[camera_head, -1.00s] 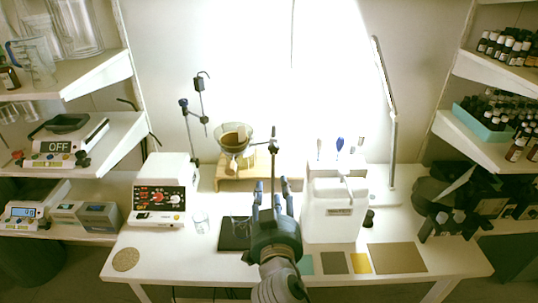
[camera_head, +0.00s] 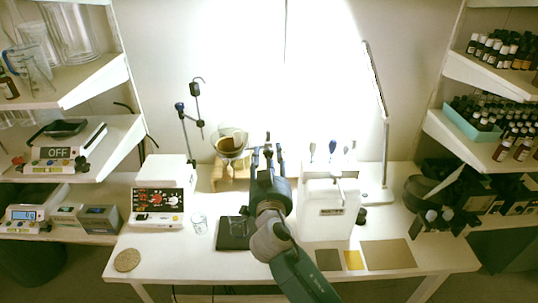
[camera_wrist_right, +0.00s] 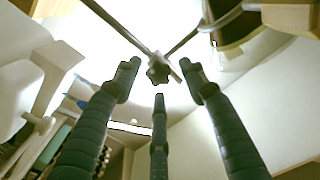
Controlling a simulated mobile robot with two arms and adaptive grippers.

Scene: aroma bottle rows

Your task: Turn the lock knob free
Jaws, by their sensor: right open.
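A small dark lock knob (camera_wrist_right: 158,73) sits on a clamp where thin metal rods meet, at the upper middle of the right wrist view. My right gripper (camera_wrist_right: 160,85) is open, with its three dark fingers spread below and around the knob in that picture. I cannot tell whether any finger touches it. In the head view my right gripper (camera_head: 268,155) reaches over the table toward the back, right of the glass funnel (camera_head: 230,143). It hides most of the rod stand and the knob there. My left gripper is not in view.
Shelves flank both sides. The table's front left is mostly clear.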

